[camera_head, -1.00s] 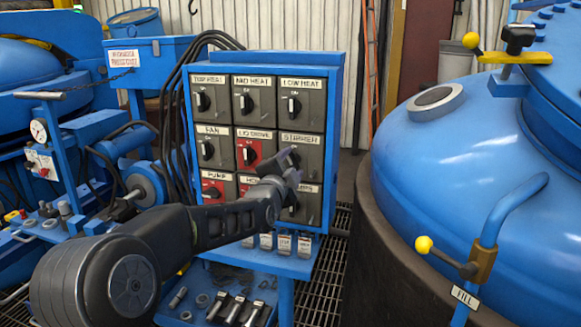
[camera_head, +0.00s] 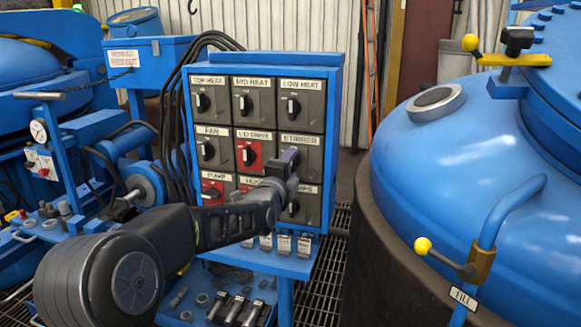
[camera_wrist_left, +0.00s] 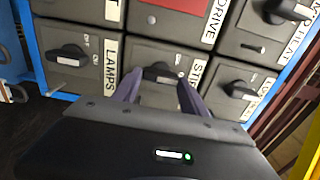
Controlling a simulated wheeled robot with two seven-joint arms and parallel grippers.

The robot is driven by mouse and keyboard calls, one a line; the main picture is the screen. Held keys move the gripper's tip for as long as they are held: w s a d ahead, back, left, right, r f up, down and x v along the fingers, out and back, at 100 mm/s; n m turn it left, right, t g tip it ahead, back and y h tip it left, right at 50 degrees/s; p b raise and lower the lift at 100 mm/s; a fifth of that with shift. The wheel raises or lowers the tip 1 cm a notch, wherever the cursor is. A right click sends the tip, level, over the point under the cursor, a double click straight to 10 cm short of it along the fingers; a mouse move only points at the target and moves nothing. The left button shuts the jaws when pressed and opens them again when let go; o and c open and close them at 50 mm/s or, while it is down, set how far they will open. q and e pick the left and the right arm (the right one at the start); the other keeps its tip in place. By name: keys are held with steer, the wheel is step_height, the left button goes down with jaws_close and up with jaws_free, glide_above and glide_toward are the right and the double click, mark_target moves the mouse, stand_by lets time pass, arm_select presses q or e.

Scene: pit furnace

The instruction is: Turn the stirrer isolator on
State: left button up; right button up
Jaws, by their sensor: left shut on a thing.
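The switch panel (camera_head: 335,100) is a blue cabinet with rows of dark and red isolators, each with a black rotary knob. The stirrer isolator (camera_head: 312,158) is the grey one in the right column, middle row, under its label. My left gripper (camera_head: 290,156) is in front of it and covers its knob in the head view. In the left wrist view, the stirrer knob (camera_wrist_left: 160,71) sits between the tips of my left gripper (camera_wrist_left: 158,86), which is shut on it. The knob's exact angle is hard to tell. My right gripper is out of view.
The lamps isolator (camera_wrist_left: 72,55) is directly below the stirrer one. The red lid drive isolator (camera_head: 254,150) is to its left and low heat (camera_head: 300,104) above. A large blue vessel (camera_head: 440,170) stands right of the panel; a shelf with tools (camera_head: 235,305) is below.

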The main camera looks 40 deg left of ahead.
arm_select(q)
steer(key=o, duration=1.4)
steer(key=v, duration=0.8)
steer(key=shift+w, duration=0.1)
